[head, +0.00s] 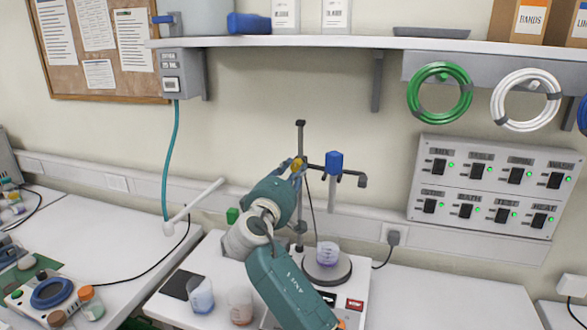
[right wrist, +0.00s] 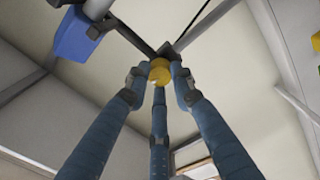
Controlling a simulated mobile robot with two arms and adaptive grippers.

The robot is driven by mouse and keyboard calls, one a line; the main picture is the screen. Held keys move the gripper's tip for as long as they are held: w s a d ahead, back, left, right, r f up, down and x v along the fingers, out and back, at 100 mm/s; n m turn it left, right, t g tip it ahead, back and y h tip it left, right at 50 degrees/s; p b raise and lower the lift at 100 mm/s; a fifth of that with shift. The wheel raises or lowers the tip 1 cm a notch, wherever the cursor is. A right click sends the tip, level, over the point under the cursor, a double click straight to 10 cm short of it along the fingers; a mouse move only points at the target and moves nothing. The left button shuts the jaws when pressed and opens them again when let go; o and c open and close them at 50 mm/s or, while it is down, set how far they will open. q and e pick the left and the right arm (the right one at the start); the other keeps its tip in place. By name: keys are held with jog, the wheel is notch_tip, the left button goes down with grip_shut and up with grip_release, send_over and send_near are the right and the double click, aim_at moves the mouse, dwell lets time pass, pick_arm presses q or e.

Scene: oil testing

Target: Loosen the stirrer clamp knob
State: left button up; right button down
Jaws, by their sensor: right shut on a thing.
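The yellow clamp knob (head: 296,164) sits on the dark upright stand (head: 300,135) in the middle of the head view. A dark crossbar runs right from there to the blue stirrer body (head: 334,162). In the right wrist view the blue fingers of my right gripper (right wrist: 158,78) close around the yellow knob (right wrist: 159,71). The blue stirrer body (right wrist: 80,35) shows at upper left there. My left gripper is not in view.
Below the stirrer, a beaker of purplish liquid (head: 327,254) stands on a round grey plate (head: 326,274). Two small beakers (head: 201,296) (head: 240,306) stand left of my arm. A shelf (head: 330,42) runs above. A switch panel (head: 495,188) is on the right wall.

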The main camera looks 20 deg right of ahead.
jog(key=shift+a+n, duration=0.1)
jog(key=shift+n, duration=0.4)
jog(key=c, duration=1.5)
grip_release()
jog(key=shift+a, duration=0.15)
jog(key=v, duration=1.2)
jog(key=shift+f, duration=0.1)
